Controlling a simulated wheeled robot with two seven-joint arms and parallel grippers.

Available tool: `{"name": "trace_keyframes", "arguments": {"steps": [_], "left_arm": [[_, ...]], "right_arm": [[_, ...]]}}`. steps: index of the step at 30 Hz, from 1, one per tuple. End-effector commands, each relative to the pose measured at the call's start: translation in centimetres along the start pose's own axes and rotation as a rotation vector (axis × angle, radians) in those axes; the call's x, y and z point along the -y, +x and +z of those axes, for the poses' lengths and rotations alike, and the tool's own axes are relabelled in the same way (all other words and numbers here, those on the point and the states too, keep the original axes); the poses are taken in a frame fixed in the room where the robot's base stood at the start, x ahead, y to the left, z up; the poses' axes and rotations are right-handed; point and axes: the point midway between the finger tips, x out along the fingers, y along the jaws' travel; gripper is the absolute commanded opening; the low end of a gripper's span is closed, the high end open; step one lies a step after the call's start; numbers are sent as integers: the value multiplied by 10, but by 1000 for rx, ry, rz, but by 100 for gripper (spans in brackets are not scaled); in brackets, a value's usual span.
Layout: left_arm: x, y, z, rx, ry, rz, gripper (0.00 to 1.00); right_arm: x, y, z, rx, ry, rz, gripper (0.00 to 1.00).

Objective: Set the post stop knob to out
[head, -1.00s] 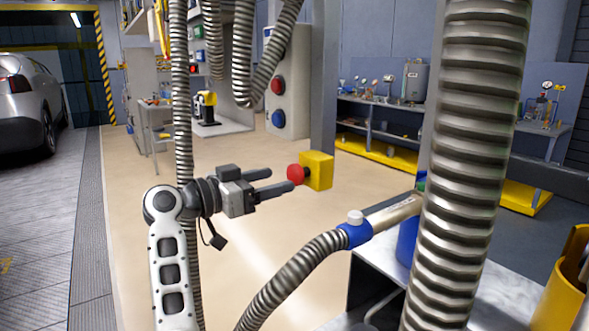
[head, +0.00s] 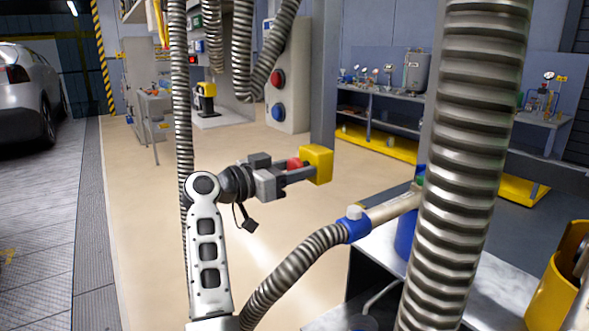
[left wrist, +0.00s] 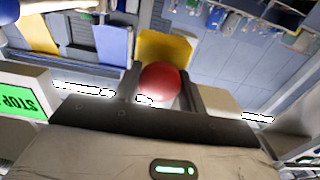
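The post stop knob (head: 294,163) is a red round head on a yellow box (head: 318,165) at the grey post. My left gripper (head: 303,168) reaches it from the left, with its fingers on either side of the red head and their tips near the yellow box. In the left wrist view the red knob (left wrist: 160,82) sits between the two fingers, in front of the yellow box (left wrist: 165,47). The fingers look spread around the knob; whether they touch it is hard to tell. My right gripper is not in view.
A thick ribbed metal hose (head: 467,150) hangs at the right. A thinner hose with a blue collar (head: 354,226) crosses below the yellow box. The grey post (head: 323,80) stands behind.

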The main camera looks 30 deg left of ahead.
Motion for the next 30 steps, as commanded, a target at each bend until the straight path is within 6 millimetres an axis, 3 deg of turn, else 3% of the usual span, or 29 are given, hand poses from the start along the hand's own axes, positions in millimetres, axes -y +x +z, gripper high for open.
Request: {"name": "trace_keyframes", "arguments": {"steps": [7, 14, 15, 17, 18, 26, 30], "left_arm": [[1, -14, 4, 3, 5, -2, 0], [0, -15, 1, 3, -1, 2, 0], [0, -15, 1, 3, -1, 2, 43], [0, -15, 1, 3, -1, 2, 60], [0, -15, 1, 3, -1, 1, 63], [0, -15, 1, 1, 0, 1, 63], [1, -25, 2, 2, 3, -3, 63]], "right_arm": [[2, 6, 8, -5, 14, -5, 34], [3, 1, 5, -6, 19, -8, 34], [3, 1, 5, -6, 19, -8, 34], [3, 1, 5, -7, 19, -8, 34], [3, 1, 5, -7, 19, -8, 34], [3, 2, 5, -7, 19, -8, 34], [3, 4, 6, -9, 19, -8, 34]]}}
